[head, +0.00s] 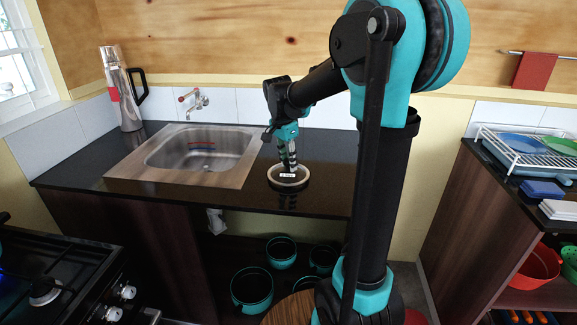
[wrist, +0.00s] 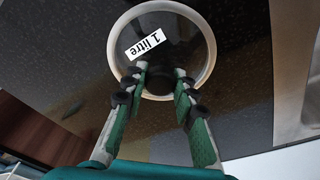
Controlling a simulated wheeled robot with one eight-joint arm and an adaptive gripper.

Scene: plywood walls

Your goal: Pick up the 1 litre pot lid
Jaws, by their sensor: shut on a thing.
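The 1 litre pot lid (head: 274,182) is round and dark with a pale rim, at the black counter to the right of the sink. In the wrist view the lid (wrist: 203,62) carries a white "1 litre" label. My gripper (head: 289,168) points down over the lid's middle. In the wrist view the fingers of my gripper (wrist: 162,73) are closed in on the lid's middle with a gap between them. The gripped part is hard to make out. I cannot tell whether the lid rests on the counter or is just above it.
The sink (head: 200,150) and its tap (head: 193,101) are left of the lid. A tall flask (head: 121,90) stands at the back left. Several teal pots (head: 252,290) sit on the shelf below. A dish rack (head: 530,150) is on the right counter. The stove (head: 60,270) is front left.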

